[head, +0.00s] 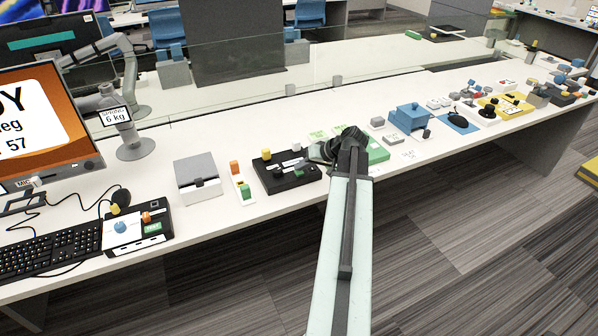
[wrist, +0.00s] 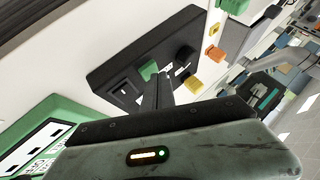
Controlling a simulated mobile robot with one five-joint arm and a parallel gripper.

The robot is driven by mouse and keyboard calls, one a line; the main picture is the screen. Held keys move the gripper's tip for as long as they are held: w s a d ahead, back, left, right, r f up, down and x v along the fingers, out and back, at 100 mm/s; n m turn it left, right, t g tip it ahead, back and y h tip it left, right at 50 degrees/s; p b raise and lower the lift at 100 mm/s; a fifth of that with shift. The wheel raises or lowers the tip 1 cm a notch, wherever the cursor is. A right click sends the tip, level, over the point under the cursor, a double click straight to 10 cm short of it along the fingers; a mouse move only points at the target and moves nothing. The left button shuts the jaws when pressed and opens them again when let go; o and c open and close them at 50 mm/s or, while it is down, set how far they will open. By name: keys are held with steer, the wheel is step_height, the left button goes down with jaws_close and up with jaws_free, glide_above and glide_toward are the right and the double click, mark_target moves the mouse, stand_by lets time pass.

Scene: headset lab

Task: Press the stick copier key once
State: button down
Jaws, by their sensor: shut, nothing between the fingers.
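A black box (head: 277,180) stands on the white bench, left of my gripper; I take it to be the stick copier, but no name on it is readable. In the wrist view the black box (wrist: 110,55) carries a green key (wrist: 148,68), a black knob (wrist: 185,52) and a yellow knob (wrist: 194,85). The yellow knob (head: 266,154) also shows in the head view. My gripper (head: 322,150) is shut and empty at the box's right end. In the wrist view its fingertips (wrist: 164,78) appear close beside the green key; I cannot tell whether they touch.
A green device (head: 378,153) lies right of my gripper and also fills the lower left of the wrist view (wrist: 50,112). A white panel with orange and green keys (head: 242,188) and a grey box (head: 197,180) stand left. A blue box (head: 409,118) stands farther right.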

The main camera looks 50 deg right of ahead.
mark_target(302, 173)
steer(key=shift+r+p, duration=0.35)
steer(key=shift+r, duration=0.2)
step_height(302, 173, up, 5)
steer(key=p, duration=0.5)
steer(key=shift+r, duration=0.15)
stand_by(0.4)
